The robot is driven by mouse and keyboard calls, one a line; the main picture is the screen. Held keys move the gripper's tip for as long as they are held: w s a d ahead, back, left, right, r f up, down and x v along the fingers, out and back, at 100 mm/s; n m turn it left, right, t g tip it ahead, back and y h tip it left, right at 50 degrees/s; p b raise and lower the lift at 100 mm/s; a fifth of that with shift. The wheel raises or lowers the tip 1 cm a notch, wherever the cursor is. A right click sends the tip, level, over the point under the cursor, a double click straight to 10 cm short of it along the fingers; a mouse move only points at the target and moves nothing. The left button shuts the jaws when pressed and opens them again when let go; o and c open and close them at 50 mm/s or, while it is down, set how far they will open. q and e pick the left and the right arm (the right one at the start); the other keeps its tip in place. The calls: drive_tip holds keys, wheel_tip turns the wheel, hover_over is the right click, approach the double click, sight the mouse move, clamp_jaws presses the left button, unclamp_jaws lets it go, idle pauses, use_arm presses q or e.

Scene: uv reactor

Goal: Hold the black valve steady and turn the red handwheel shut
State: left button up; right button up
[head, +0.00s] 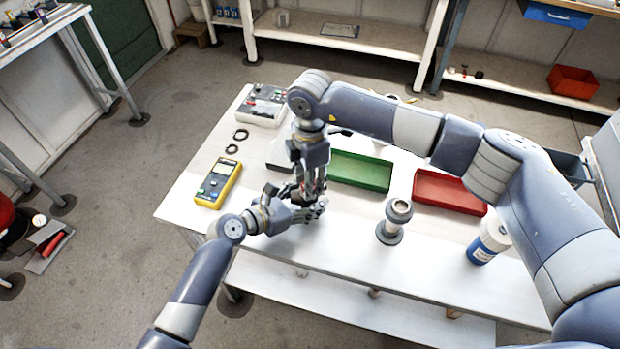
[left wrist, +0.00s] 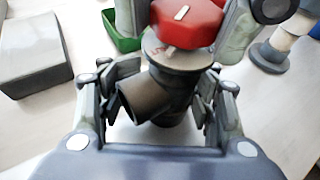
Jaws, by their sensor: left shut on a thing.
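The black valve (left wrist: 148,98) stands on the table in the left wrist view, its open side port turned toward my left wrist camera. Its red handwheel (left wrist: 188,24) sits on top, with a small pale mark on its face. My left gripper (left wrist: 157,84) is shut on the valve body, one finger on each side. My right gripper (left wrist: 190,12) comes from above, its fingers close against both sides of the handwheel. In the head view, my left gripper (head: 300,211) and right gripper (head: 311,192) meet near the table's middle and largely hide the valve.
A yellow meter (head: 218,183), black rings (head: 240,135) and a panel box (head: 263,103) lie on the left. A green tray (head: 360,170) and a red tray (head: 450,192) lie behind and right. A grey flanged pipe piece (head: 396,218) and a blue-white bottle (head: 487,245) stand right.

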drive_tip(key=shift+d+f+m, duration=0.1)
drive_tip(key=shift+d+m, duration=0.1)
drive_tip(key=shift+m, duration=0.4)
drive_tip(key=shift+d+f+m, duration=0.1)
drive_tip(key=shift+d+m, duration=0.05)
drive_tip(key=shift+m, duration=0.45)
idle(1.4)
drive_tip(key=o, duration=1.1)
drive_tip(key=shift+a+r, duration=0.1)
drive_tip(key=shift+a, duration=0.1)
wheel_tip(320, 180, up, 12)
